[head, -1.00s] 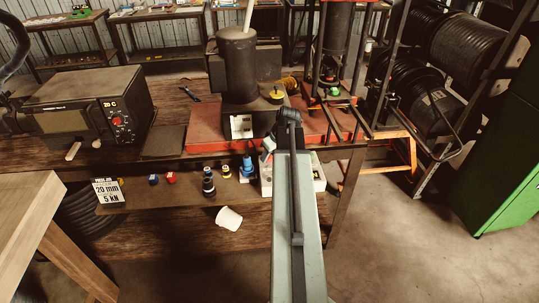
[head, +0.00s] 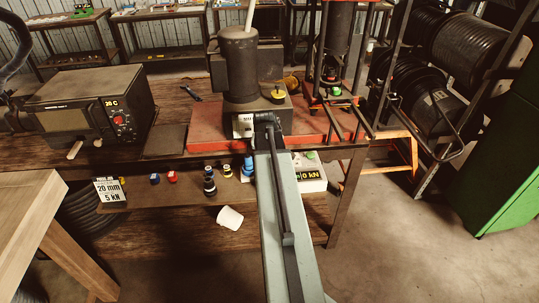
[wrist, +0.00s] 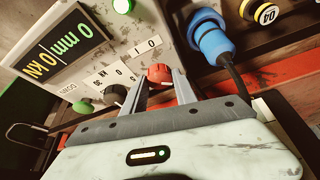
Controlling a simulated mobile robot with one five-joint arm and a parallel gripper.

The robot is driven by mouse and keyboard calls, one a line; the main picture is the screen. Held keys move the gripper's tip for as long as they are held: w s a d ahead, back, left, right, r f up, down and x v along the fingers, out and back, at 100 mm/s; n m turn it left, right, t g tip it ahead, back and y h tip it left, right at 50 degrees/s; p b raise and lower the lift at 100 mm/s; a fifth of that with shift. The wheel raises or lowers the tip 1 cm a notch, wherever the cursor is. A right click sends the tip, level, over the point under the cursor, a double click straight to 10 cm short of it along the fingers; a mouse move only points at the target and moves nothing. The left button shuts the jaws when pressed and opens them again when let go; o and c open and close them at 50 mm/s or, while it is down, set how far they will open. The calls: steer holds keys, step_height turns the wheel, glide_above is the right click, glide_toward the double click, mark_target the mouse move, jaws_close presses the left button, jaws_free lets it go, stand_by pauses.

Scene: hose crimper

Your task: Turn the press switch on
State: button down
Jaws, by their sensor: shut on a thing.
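The control box (wrist: 70,12) fills the upper left of the wrist view, tilted in the picture. It has a display (wrist: 48,43) reading 0 mm and 0 kN. A red switch knob (wrist: 160,73) sits below a 0/1 label (wrist: 148,43). My gripper (wrist: 160,80) has its two fingers on either side of this red knob and is shut on it. A black knob (wrist: 117,95) and a green button (wrist: 83,106) are just left of it. In the head view my arm hides the gripper and part of the control box (head: 312,178).
A blue plug (wrist: 213,42) with a black cable is close right of the gripper. A green lamp (wrist: 122,6) is lit on the box. The press (head: 240,70) stands on a red base above. A white cup (head: 230,217) lies on the lower shelf.

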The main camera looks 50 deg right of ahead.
steer(key=shift+m+g, duration=0.4)
steer(key=shift+m, duration=0.4)
steer(key=c, duration=1)
jaws_free()
steer(key=p+v, duration=0.7)
steer(key=v, duration=0.1)
steer(key=shift+a+f, duration=0.1)
steer(key=shift+f, duration=0.05)
